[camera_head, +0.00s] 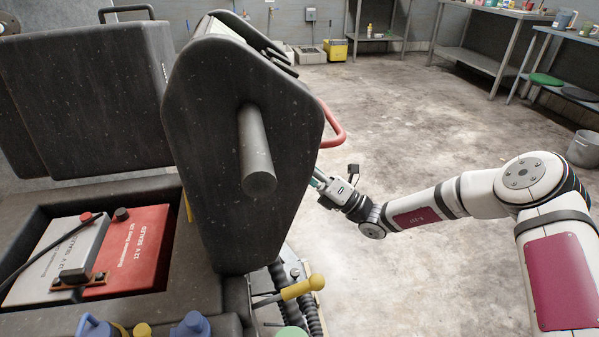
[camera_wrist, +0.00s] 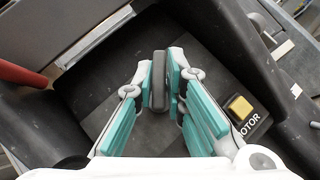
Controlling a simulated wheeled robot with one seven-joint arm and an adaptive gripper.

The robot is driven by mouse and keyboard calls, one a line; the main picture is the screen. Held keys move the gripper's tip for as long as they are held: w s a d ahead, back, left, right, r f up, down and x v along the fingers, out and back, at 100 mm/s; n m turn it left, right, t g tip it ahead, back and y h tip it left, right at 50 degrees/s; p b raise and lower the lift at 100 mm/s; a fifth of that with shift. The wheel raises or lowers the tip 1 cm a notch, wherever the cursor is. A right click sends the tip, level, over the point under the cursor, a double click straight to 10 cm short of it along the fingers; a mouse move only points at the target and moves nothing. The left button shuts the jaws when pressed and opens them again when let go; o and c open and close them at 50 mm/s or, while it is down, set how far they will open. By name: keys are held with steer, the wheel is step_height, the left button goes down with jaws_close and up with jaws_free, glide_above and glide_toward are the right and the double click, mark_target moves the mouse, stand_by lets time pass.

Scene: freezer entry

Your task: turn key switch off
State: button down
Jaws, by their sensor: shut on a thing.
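The key switch (camera_wrist: 158,80) shows in the wrist view as a dark grey upright tab on a black panel. My gripper (camera_wrist: 165,82) has its teal finger pads on both sides of the tab and is shut on it. In the head view my gripper (camera_head: 320,184) reaches behind the right edge of the dark machine housing. Its fingertips and the key switch are hidden there. The base of the key switch is hard to see between the fingers.
A yellow button (camera_wrist: 240,106) sits right of my fingers, beside the label "MOTOR". A red handle (camera_head: 334,128) juts from the machine (camera_head: 240,140) above my gripper. A yellow-handled lever (camera_head: 300,288) stands below. The concrete floor (camera_head: 430,130) to the right is mostly clear.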

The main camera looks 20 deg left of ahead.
steer(key=n+g+b, duration=0.1)
steer(key=n+g, duration=0.1)
steer(key=n+g+b, duration=0.2)
steer(key=n, duration=0.1)
steer(key=n+g+y+b, duration=0.1)
steer(key=n+g+b, duration=0.1)
steer(key=n+g, duration=0.1)
steer(key=shift+f, duration=0.35)
steer(key=n+g+h+b, duration=0.1)
steer(key=n+g+b, duration=0.1)
steer(key=n+g, duration=0.2)
steer(key=n+g+h+b, duration=0.1)
steer(key=n+g+b, duration=0.1)
steer(key=n+g, duration=0.2)
steer(key=shift+s+r+n+h+b, duration=0.15)
steer(key=shift+n+h+b, duration=0.2)
steer(key=shift+n, duration=0.55)
steer(key=c, duration=1.7)
jaws_free()
steer(key=shift+r, duration=0.1)
steer(key=v, duration=1.2)
steer(key=shift+w, duration=0.2)
steer(key=shift+s, duration=0.1)
